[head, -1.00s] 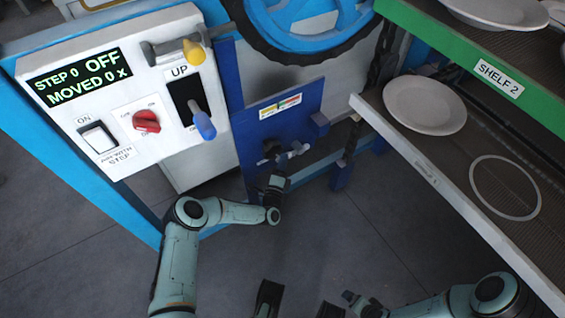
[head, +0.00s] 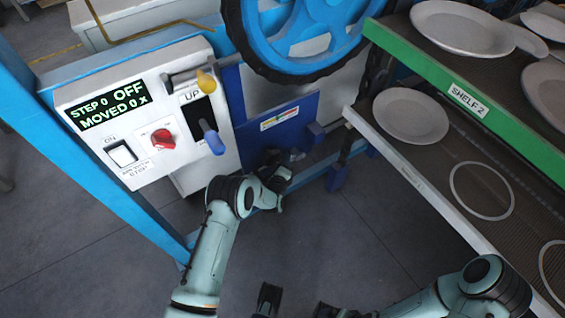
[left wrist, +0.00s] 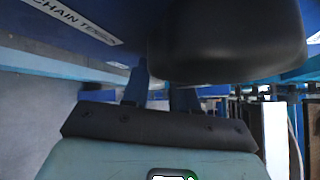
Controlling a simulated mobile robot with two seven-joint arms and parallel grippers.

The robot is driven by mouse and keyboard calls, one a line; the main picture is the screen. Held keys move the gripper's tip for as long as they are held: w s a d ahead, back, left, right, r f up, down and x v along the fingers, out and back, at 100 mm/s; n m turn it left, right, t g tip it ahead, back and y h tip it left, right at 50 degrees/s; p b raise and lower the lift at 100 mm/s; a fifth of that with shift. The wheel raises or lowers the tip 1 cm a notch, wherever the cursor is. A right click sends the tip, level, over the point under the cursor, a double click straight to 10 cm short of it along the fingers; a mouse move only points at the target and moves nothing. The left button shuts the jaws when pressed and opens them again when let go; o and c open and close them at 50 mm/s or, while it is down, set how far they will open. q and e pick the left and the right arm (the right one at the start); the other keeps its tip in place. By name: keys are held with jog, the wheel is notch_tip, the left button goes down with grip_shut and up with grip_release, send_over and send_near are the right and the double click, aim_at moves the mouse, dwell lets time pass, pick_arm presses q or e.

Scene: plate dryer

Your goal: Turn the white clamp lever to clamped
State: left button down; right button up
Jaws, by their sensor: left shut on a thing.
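The white clamp lever (head: 297,154) shows as a small pale piece low on the blue panel (head: 285,128), mostly hidden behind my left gripper (head: 273,160). My left gripper is at the lever and shut on it. In the left wrist view my left gripper's two dark fingers (left wrist: 162,98) reach in under a large dark rounded part (left wrist: 228,40) that blocks the view; the lever between the fingers cannot be made out. The lever's angle is hard to tell.
A white control box (head: 140,125) with a blue-tipped lever (head: 213,138) stands left of the panel. A large blue wheel (head: 300,40) is above. Shelves with plates (head: 411,115) are on the right. The floor below is clear.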

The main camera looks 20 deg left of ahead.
pick_arm(q)
jog(key=shift+w+r+m+g+p, duration=0.3)
jog(key=shift+r+g, duration=0.1)
jog(key=shift+r, duration=0.2)
jog(key=c, duration=0.9)
grip_release()
jog(key=shift+o, duration=0.2)
jog(key=shift+f, duration=0.1)
jog(key=shift+d, duration=0.1)
jog(key=p+v, duration=0.2)
jog(key=v, duration=1.1)
jog(key=shift+s, duration=0.2)
jog(key=shift+d, duration=0.1)
